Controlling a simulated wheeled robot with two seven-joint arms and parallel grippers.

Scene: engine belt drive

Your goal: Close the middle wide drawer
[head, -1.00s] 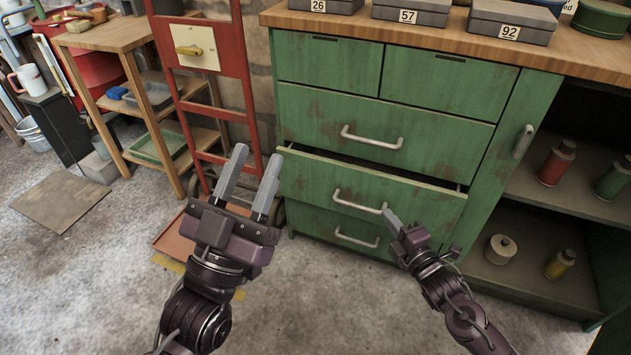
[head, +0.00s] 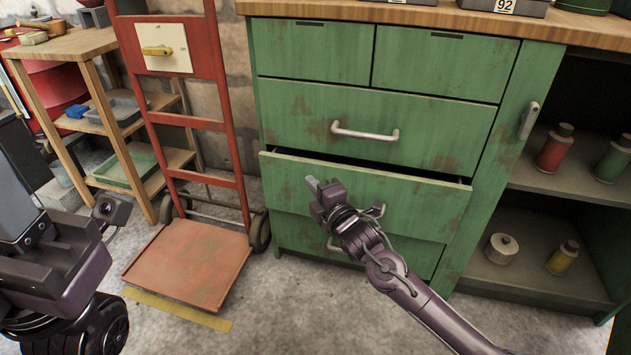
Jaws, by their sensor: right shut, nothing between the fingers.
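The middle wide drawer (head: 425,208) of the green cabinet (head: 490,190) is pulled out a little, with a dark gap along its top edge. My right gripper (head: 313,187) is shut and empty. It is in front of the drawer's face, left of its middle, and hides much of the drawer's handle (head: 377,210). I cannot tell whether the fingertips touch the face. My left gripper (head: 12,200) is at the left edge, away from the cabinet. Its fingers are partly out of the picture.
The wide drawer above (head: 440,135) looks shut. The bottom drawer (head: 300,235) is partly hidden by my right arm. A red hand truck (head: 200,265) stands left of the cabinet. Open shelves at the right hold a red bottle (head: 555,148) and other containers.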

